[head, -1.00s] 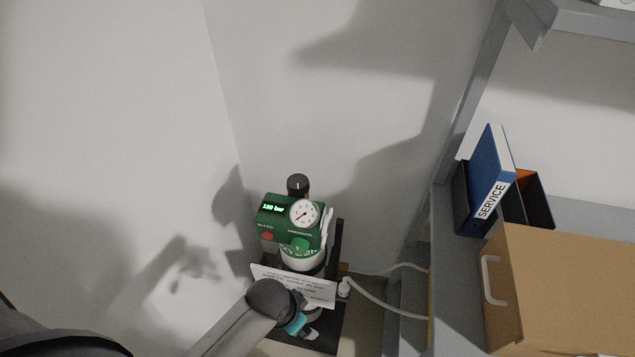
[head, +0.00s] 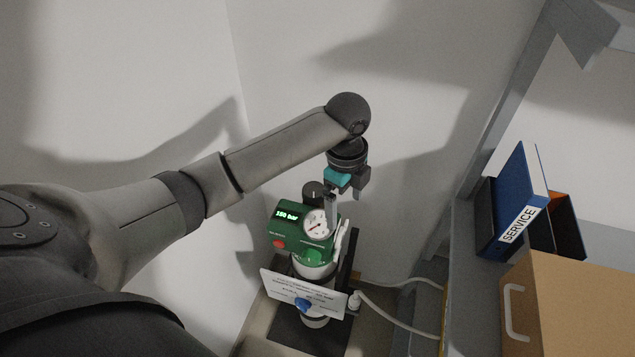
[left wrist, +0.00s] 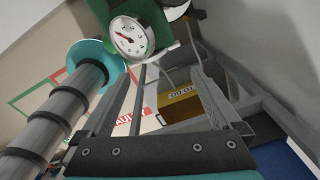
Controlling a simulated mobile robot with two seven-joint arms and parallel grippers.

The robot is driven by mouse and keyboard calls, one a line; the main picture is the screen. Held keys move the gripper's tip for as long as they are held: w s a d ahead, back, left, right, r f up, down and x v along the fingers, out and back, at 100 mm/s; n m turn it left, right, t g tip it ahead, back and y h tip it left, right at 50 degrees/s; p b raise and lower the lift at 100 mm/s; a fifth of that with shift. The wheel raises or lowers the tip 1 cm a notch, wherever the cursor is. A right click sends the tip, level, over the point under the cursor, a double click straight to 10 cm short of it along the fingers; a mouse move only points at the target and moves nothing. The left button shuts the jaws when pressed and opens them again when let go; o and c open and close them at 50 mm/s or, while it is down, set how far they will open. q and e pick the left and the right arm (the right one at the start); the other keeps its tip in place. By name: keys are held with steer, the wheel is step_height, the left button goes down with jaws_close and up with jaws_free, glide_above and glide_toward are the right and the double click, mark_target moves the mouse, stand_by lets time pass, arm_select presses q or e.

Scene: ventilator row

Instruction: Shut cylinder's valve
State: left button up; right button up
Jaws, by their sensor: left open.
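The cylinder stands low in the corner, mostly hidden under its green regulator head (head: 290,228). The head has a lit display, a red button and a round white gauge (head: 316,223), which also shows in the left wrist view (left wrist: 132,37). A black knob (head: 313,189) sticks up behind the head. My left gripper (head: 332,207) is open, pointing down beside the black knob, near the gauge. I cannot tell whether it touches anything. Its open fingers frame the left wrist view (left wrist: 160,70). My right gripper is out of view.
A grey shelf on the right holds a blue SERVICE binder (head: 518,205) and a brown box (head: 570,300). A pale hose (head: 395,325) runs from the cylinder towards the shelf. Bare walls close in behind and left.

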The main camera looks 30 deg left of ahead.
mark_target(314, 189)
arm_select(q)
steer(key=w+a+r+m+g, duration=0.1)
steer(key=w+a+r+m, duration=0.35)
steer(key=a+r, duration=0.55)
steer(key=shift+n+y, duration=0.4)
steer(key=shift+n, duration=0.05)
steer(key=f+b, duration=0.1)
steer(key=f, duration=0.8)
steer(key=f+b, duration=0.1)
steer(key=f, duration=0.3)
steer(key=shift+s+d+f+b, duration=0.3)
steer(key=shift+d+f+b, duration=0.05)
steer(key=shift+f, duration=0.05)
steer(key=shift+c, duration=0.2)
steer(key=c, duration=1.3)
